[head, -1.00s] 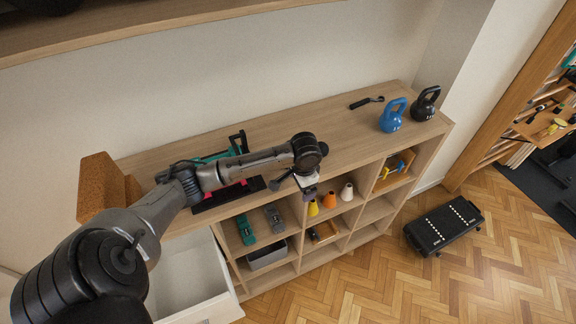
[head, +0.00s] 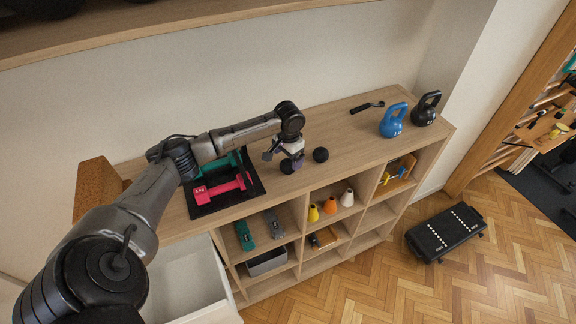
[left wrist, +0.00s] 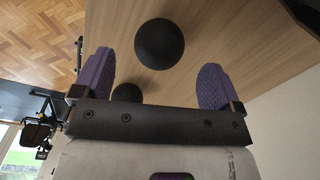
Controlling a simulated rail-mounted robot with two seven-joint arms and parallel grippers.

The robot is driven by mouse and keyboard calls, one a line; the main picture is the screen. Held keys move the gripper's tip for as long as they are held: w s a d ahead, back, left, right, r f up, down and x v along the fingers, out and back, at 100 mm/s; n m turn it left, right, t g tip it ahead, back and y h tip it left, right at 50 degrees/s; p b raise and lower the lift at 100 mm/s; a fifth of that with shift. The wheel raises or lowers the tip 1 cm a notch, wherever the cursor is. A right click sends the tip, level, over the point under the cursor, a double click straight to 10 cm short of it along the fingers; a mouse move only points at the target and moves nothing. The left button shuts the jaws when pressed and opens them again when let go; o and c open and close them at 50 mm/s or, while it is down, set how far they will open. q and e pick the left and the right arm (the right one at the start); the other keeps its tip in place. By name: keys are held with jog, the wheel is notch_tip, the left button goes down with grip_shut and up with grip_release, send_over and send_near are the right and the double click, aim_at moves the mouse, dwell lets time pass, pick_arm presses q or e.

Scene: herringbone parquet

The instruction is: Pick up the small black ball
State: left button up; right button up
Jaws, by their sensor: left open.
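Two black balls stand on the wooden shelf top. One ball (head: 320,154) lies just right of my left gripper (head: 292,157); the other ball (head: 287,166) lies right by the gripper's fingers, partly covered. In the left wrist view one ball (left wrist: 160,43) shows whole beyond the fingertips. The other ball (left wrist: 127,92) is partly hidden by the gripper body and looks smaller there. My left gripper, with purple fingers, also shows in the left wrist view (left wrist: 155,78); it is open with nothing held. My right gripper is out of view.
A black tray (head: 256,183) with a red dumbbell (head: 222,189) and a green one lies left of the gripper. A black-handled tool (head: 366,107), a blue kettlebell (head: 393,120) and a black kettlebell (head: 426,108) stand to the right. A cork block (head: 97,187) stands far left.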

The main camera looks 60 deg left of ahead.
aim_at(287, 161)
pick_arm(q)
jog(key=shift+s+f+p, duration=0.1)
jog(key=shift+f+p, duration=0.65)
jog(key=shift+f, duration=1.6)
jog(key=shift+a+f, duration=0.1)
jog(key=shift+f, duration=0.45)
jog(key=shift+r, duration=0.1)
jog(key=c, duration=1.3)
jog(key=shift+o, duration=0.2)
jog(key=shift+r, duration=0.1)
